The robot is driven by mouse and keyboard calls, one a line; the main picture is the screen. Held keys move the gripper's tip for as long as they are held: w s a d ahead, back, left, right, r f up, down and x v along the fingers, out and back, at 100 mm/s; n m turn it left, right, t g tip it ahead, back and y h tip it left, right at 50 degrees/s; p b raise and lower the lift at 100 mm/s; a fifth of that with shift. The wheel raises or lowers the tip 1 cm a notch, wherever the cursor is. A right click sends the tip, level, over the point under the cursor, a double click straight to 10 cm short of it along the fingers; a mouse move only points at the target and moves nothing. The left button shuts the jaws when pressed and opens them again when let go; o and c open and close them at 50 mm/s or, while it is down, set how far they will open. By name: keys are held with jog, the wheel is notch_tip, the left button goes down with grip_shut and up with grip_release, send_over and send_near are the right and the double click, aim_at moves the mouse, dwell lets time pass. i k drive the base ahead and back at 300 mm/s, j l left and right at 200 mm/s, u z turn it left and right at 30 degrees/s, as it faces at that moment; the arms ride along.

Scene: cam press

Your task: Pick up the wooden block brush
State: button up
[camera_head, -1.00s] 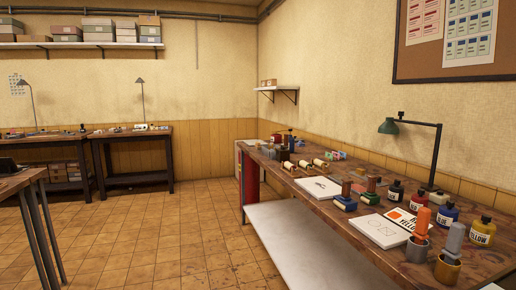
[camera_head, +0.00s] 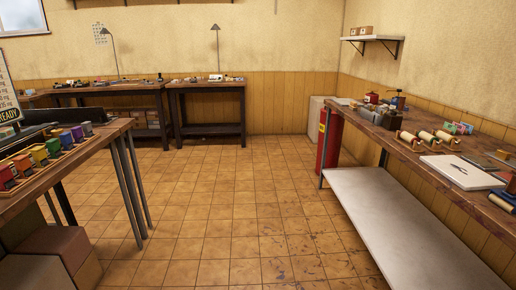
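I cannot make out a wooden block brush for certain in the head view. Small items lie on the right workbench (camera_head: 405,157) and on the far benches, but they are too small to identify as the brush. My gripper is not in view.
The right workbench holds paint rollers (camera_head: 427,136) and a white printed board (camera_head: 462,171). A red cylinder (camera_head: 327,137) stands by its far end. The left table (camera_head: 108,133) carries a row of coloured blocks (camera_head: 38,154). Far benches (camera_head: 207,86) line the back wall. Tiled floor (camera_head: 235,205) between is clear.

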aim_at(353, 105)
jog(key=i+u, duration=0.1)
jog(key=i, duration=1.8)
jog(key=i+z, duration=0.2)
jog(key=i, duration=0.25)
jog(key=i+j+z, duration=0.25)
jog(key=i, duration=0.2)
jog(key=i+j+z, duration=0.2)
jog(key=i, duration=0.25)
jog(key=i+j+z, duration=0.2)
jog(key=i, duration=0.2)
jog(key=i+j+z, duration=0.8)
jog(key=j, duration=0.15)
